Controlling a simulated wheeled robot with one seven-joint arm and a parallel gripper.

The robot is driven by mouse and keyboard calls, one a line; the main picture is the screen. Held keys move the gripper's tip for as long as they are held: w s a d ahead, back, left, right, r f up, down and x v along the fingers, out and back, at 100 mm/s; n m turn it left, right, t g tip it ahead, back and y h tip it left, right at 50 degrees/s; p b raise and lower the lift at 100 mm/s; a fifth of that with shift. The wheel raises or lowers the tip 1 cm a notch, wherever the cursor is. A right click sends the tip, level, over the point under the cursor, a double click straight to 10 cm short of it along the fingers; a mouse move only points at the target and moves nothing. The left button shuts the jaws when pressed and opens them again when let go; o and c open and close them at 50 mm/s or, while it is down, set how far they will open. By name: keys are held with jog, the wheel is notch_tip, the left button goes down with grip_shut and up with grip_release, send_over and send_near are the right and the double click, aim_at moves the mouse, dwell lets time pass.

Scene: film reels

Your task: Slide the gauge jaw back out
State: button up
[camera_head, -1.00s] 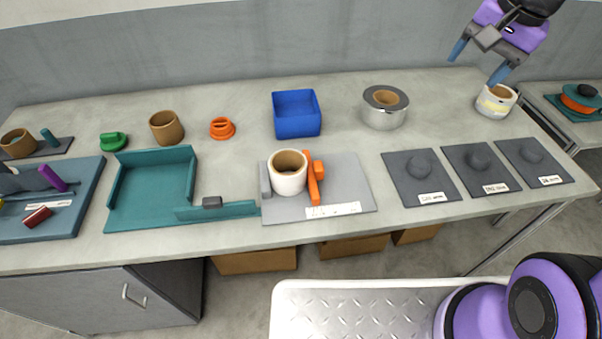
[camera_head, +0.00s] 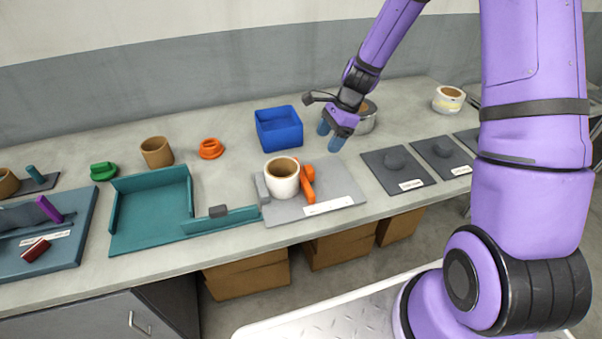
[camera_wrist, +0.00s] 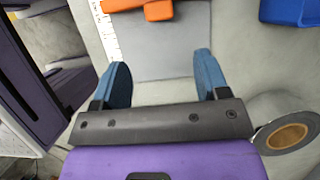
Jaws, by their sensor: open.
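The gauge is a grey plate (camera_head: 340,183) on the bench with a grey fixed block (camera_head: 262,188) at its left and an orange jaw (camera_head: 307,184) at its right. A white reel with a brown core (camera_head: 282,178) stands upright between them; the jaw sits close against its right side, and I cannot tell if they touch. My gripper (camera_head: 333,140) is open and empty, above the bench behind and right of the jaw. In the wrist view its blue fingertips (camera_wrist: 165,80) are spread over the plate (camera_wrist: 165,50), with the orange jaw (camera_wrist: 155,8) at the top edge.
A blue bin (camera_head: 279,130) stands left of my gripper, and a silver reel (camera_head: 366,118) stands close behind it. Dark pads (camera_head: 398,172) lie to the right. A teal tray (camera_head: 150,210) lies left of the gauge. The plate's right part is bare.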

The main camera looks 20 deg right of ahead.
jog(key=x, duration=1.1)
jog(key=shift+a, duration=0.15)
grip_shut()
jog(key=d, duration=1)
jog(key=shift+d, duration=0.3)
grip_release()
jog(key=shift+d, duration=0.1)
jog(key=v, duration=1)
jog(key=shift+d+r, duration=0.2)
jog(key=shift+r, duration=0.1)
